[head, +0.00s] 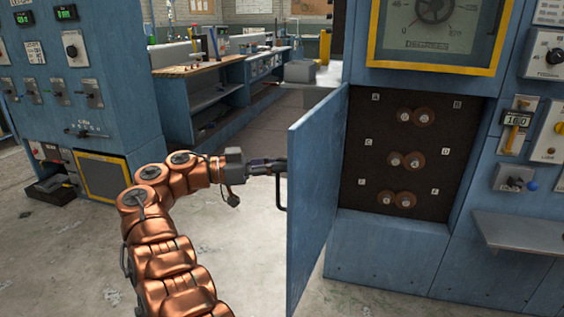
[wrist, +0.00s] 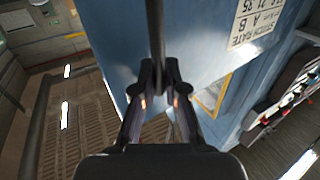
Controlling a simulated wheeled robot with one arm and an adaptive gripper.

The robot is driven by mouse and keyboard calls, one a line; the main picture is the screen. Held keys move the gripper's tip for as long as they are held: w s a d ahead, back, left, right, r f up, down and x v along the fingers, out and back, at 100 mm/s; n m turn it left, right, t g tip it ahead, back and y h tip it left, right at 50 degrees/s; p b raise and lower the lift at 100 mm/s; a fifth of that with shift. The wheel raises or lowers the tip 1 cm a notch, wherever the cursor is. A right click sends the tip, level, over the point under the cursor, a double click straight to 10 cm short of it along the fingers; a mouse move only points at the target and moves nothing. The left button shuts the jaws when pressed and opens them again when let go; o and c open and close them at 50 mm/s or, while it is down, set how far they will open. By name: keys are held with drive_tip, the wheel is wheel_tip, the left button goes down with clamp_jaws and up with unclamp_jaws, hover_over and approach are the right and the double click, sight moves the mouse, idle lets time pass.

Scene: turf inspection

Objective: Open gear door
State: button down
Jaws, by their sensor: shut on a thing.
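The gear door (head: 318,190) is a blue panel that stands swung out from the left side of its cabinet opening. Behind it a dark gear panel (head: 385,150) is exposed, with paired brown gears (head: 403,159) beside lettered labels. A black bar handle (head: 279,192) is on the door's outer face. My gripper (head: 279,165) is at the upper part of this handle, shut on it. In the wrist view, the fingers of my gripper (wrist: 160,85) close around the dark handle (wrist: 155,35), with the blue door face (wrist: 195,35) behind. The exact finger contact is small and dark.
The blue cabinet (head: 380,250) has a dial above the opening and a small shelf (head: 530,233) at right. Another blue cabinet (head: 80,90) stands at left, and a workbench (head: 205,95) at the back. The concrete floor (head: 250,255) left of the door is clear.

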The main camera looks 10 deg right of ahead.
drive_tip(key=shift+a+f, duration=0.2)
drive_tip(key=shift+f, duration=0.5)
drive_tip(key=c, duration=1.5)
unclamp_jaws()
drive_tip(key=shift+w+f, duration=0.1)
drive_tip(key=shift+w, duration=0.05)
drive_tip(key=shift+c, duration=0.2)
drive_tip(key=o, duration=0.3)
drive_tip(key=shift+o, duration=0.2)
drive_tip(key=shift+r, duration=0.2)
drive_tip(key=shift+d+r, duration=0.1)
